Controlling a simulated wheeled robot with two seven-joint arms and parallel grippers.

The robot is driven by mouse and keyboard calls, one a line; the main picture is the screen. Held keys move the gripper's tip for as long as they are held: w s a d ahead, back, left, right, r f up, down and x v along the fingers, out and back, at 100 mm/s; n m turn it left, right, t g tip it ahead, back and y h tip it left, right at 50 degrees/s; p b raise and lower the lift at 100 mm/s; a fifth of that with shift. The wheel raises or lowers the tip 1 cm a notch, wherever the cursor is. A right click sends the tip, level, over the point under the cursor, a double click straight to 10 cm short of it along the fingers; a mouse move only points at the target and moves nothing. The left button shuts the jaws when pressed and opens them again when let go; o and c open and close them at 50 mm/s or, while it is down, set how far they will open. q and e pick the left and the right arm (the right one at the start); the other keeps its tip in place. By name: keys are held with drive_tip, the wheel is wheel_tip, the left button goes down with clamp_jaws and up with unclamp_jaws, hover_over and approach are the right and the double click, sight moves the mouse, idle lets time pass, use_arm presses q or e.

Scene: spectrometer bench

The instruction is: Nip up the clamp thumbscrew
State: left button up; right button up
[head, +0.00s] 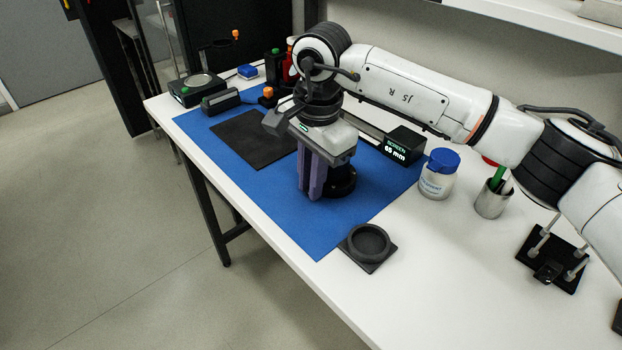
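My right gripper (311,192) points down over the blue mat (300,232), its purple fingers close together beside a round black base (341,182). The fingers and wrist hide part of this base, and I cannot tell whether they touch it or hold anything. I cannot make out a clamp thumbscrew for certain. A small orange knob (267,92) on a black mount stands at the mat's far side, behind the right gripper. My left gripper is not in view.
A black display block (403,144) reads "SCREEN 65 mm". A blue-lidded jar (439,176), a metal cup (492,199) and a black round holder (368,244) stand to the right. A dark pad (252,142) lies on the mat. The mat's front left is clear.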

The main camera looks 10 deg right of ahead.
clamp_jaws()
drive_tip(key=shift+f+t+b, duration=0.25)
drive_tip(key=shift+t+b, duration=0.05)
drive_tip(key=shift+b, duration=0.8)
drive_tip(key=shift+d+y+b, duration=0.1)
drive_tip(key=shift+y+b, duration=0.2)
drive_tip(key=shift+s+r+t, duration=0.1)
drive_tip(key=shift+r+t, duration=0.2)
drive_tip(key=o, duration=0.7)
unclamp_jaws()
drive_tip(key=shift+o, duration=0.2)
drive_tip(key=shift+r, duration=0.1)
